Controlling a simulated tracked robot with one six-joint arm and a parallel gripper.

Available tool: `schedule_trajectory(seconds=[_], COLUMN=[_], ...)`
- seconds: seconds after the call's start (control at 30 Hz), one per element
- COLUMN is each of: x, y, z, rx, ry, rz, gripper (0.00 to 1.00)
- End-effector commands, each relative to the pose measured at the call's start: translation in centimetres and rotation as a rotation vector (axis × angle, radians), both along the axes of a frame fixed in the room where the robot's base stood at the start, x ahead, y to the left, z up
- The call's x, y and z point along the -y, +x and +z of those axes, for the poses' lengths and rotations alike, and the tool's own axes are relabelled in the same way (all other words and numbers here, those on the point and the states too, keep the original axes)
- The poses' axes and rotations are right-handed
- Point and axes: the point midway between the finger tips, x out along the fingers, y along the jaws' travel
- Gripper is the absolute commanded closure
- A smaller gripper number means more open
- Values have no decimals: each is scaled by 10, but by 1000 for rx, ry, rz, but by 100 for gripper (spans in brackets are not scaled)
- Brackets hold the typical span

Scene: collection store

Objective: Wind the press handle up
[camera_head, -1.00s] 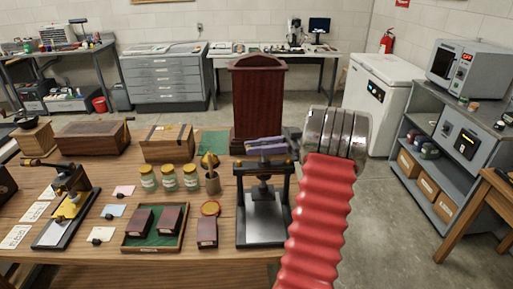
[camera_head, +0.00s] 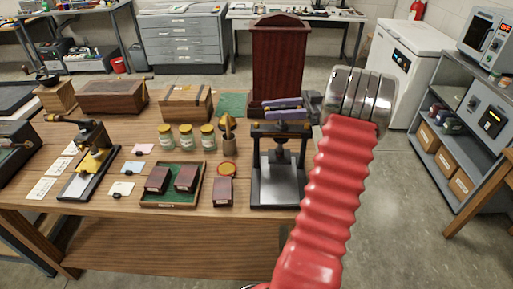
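The press (camera_head: 279,186) is a black frame with a pale metal bed, standing upright near the right end of the wooden table. Brass-coloured knobs sit at the ends of its top crossbar. My gripper (camera_head: 284,109) has two purple fingers pointing left, in the picture just above the press crossbar. A gap shows between the fingers, so it looks open. The press handle is not clearly visible; the fingers and my arm's end cover the area above the crossbar. I cannot tell whether the fingers touch the press.
My red arm fills the picture right of the press. A dark red cabinet (camera_head: 278,58) stands behind it. A round orange-rimmed item (camera_head: 228,169), a dark red box (camera_head: 223,191), jars (camera_head: 187,138) and a green-lined tray (camera_head: 160,201) stand left. Floor (camera_head: 400,210) right of the table is clear.

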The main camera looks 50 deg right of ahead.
Motion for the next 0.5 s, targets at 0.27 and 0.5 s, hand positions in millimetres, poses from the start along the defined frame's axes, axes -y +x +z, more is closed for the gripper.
schedule_trajectory(seconds=[0.27, 0.5], x=[1, 3], y=[0, 2], z=[0, 1], rx=[0, 1], ry=[1, 3], rz=[-63, -195], gripper=[65, 65])
